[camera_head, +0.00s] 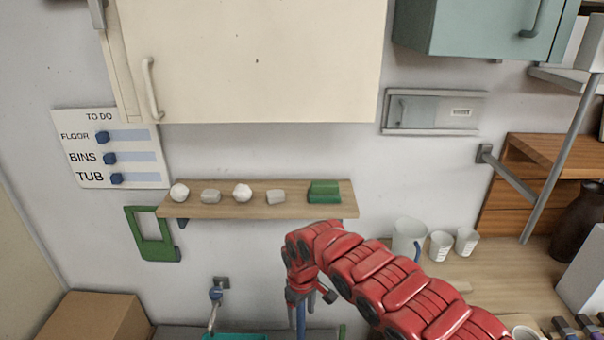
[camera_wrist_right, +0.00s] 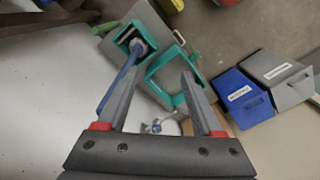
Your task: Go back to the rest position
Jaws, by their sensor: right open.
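My right arm comes in from the right in the head view, and its wrist bends down in front of the shelf. My right gripper (camera_wrist_right: 162,78) is open, with its two fingers apart and nothing held between them. A blue-handled tool (camera_wrist_right: 121,86) stands in a teal bucket (camera_wrist_right: 118,38) and passes close by the left finger in the wrist view; I cannot tell whether they touch. A second teal bucket (camera_wrist_right: 152,76) lies beyond the fingertips. My left gripper is not in view.
A wall shelf (camera_head: 222,211) holds several white and grey lumps and a green block (camera_head: 324,192). A cream cabinet (camera_head: 250,60) hangs above. Mugs (camera_head: 408,240) stand on the right counter. A cardboard box (camera_head: 95,318) is at lower left. Blue (camera_wrist_right: 238,98) and grey bins stand right.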

